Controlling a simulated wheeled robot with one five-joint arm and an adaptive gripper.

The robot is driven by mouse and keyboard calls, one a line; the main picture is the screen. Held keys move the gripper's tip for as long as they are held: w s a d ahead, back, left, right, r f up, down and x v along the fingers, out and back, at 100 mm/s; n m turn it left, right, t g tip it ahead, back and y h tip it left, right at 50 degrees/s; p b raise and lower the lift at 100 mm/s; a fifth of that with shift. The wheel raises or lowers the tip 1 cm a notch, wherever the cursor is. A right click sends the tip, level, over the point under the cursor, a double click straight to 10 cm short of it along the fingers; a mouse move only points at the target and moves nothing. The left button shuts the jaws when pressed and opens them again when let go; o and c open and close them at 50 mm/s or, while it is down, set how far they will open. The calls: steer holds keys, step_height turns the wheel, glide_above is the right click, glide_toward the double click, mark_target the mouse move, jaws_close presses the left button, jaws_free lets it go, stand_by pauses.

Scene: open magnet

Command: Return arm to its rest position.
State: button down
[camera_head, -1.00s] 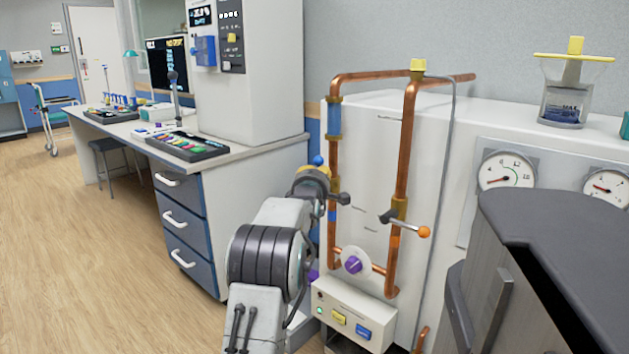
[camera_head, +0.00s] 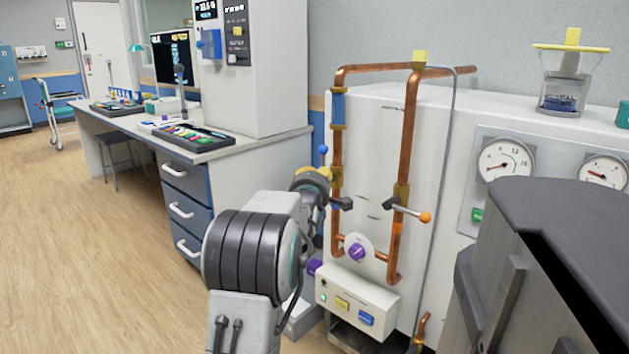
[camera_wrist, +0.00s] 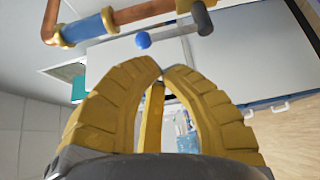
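My arm (camera_head: 250,255) stands in front of the copper pipe loop (camera_head: 405,150), at its left leg. My gripper's two yellow fingers (camera_wrist: 162,72) curve together in the wrist view. Their tips come almost together, with nothing seen held between them. A yellow bar (camera_wrist: 152,118) shows between the fingers lower down. In the head view the gripper is largely hidden by my own arm.
A lever with an orange ball (camera_head: 425,217) sits on the right pipe. A purple knob (camera_head: 357,252) and a button box (camera_head: 355,303) are below. Gauges (camera_head: 507,160) and a dark grey block (camera_head: 560,230) are at right. A desk (camera_head: 185,150) stands left; the floor (camera_head: 80,250) there is open.

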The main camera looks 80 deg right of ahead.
steer(key=shift+a, duration=1.8)
